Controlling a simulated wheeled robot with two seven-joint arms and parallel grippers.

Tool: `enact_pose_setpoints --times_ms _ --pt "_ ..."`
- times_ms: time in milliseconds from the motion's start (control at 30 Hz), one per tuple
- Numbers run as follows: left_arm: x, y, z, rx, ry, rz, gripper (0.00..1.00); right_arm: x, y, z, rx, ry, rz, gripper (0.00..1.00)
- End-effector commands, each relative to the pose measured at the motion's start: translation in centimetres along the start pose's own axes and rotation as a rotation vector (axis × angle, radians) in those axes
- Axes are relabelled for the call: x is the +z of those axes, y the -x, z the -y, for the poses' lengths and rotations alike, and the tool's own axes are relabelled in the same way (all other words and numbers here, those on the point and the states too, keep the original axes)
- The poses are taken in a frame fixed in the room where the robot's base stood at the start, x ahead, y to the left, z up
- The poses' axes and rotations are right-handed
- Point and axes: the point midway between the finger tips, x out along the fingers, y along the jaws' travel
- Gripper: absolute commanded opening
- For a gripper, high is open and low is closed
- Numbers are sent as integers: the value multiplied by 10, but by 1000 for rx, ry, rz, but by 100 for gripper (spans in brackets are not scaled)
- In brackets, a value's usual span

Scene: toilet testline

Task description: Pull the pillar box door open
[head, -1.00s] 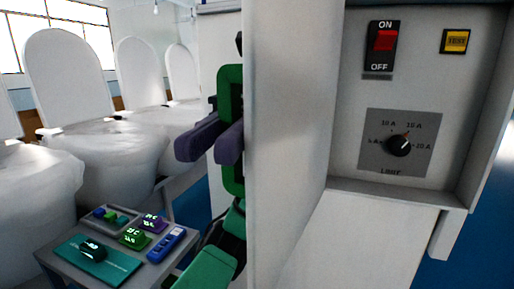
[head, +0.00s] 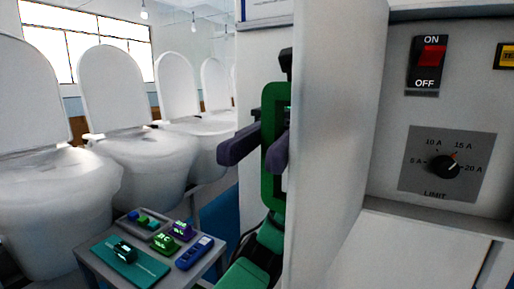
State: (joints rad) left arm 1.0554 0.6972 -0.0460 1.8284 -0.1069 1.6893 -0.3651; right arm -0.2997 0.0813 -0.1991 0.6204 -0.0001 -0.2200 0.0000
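The pillar box door (head: 335,150) is a plain white panel that stands swung out from the box (head: 400,165), nearly edge-on to me. The inside of the box shows to its right, with a red ON/OFF switch (head: 430,57) and a black LIMIT dial (head: 446,167). My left gripper (head: 254,152), green with purple fingers, is at the left, outer side of the door. Its fingers are apart with nothing seen between them. The door's edge hides part of the right finger, so I cannot tell whether it touches the door. My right gripper is out of view.
A small grey table (head: 150,270) at the lower left holds a teal pad (head: 130,264) and several small coloured devices. Several white toilets (head: 135,165) with raised lids stand in a row behind it. A yellow button (head: 506,57) is at the right edge.

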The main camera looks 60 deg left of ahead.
Motion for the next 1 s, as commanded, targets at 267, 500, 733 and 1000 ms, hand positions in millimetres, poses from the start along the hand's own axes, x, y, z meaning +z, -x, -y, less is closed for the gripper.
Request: enact_pose_setpoints --times_ms 267,500,733,1000 --pt "1 56 0 1 -1 2 30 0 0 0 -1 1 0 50" --pt "0 66 0 0 -1 0 30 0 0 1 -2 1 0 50" --pt "0 65 0 0 -1 0 30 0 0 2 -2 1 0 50" --pt "6 65 0 0 -1 0 30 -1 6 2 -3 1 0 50"
